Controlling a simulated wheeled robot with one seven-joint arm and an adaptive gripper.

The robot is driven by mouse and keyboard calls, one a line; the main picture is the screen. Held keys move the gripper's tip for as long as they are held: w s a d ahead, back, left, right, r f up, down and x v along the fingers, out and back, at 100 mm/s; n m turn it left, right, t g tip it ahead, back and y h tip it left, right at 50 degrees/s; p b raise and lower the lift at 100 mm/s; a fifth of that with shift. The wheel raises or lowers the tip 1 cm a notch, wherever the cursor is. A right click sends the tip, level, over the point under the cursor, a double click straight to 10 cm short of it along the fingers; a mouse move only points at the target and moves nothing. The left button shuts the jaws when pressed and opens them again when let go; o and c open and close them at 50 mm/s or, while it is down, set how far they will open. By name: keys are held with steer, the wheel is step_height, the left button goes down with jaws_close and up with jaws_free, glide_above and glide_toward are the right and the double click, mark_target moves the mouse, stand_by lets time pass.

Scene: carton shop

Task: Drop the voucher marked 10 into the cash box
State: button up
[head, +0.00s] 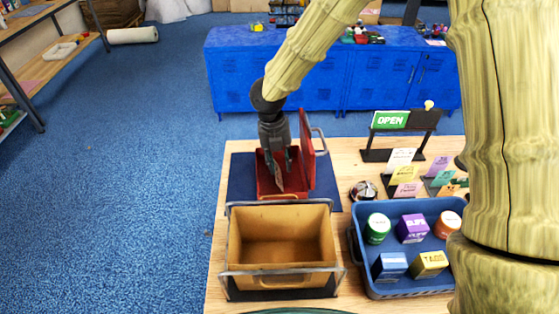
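The red cash box (262,187) stands on a dark blue mat, its lid (307,152) swung up on the right. My gripper (278,168) points down into the box's opening, fingers at or just inside the rim. A small pale pinkish slip (280,181) shows at the fingertips, inside the box outline. Its marking is too small to read, and I cannot tell whether the fingers grip it. Small coloured cards stand to the right: white (401,157), yellow (405,173), pink (407,189) and purple (440,163). I cannot read a 10 on any.
A tan open bin (280,213) in a metal frame stands in front of the cash box. A blue tray (405,289) with several small cartons and tubs is at the right. An OPEN sign (390,119) and a round metallic object (363,190) stand near the cards. Blue cabinets (280,75) are behind.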

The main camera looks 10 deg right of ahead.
step_height(320, 180, up, 12)
steer(key=a, duration=0.1)
steer(key=shift+w+a, duration=0.15)
steer(key=shift+a, duration=0.05)
stand_by(0.3)
stand_by(0.4)
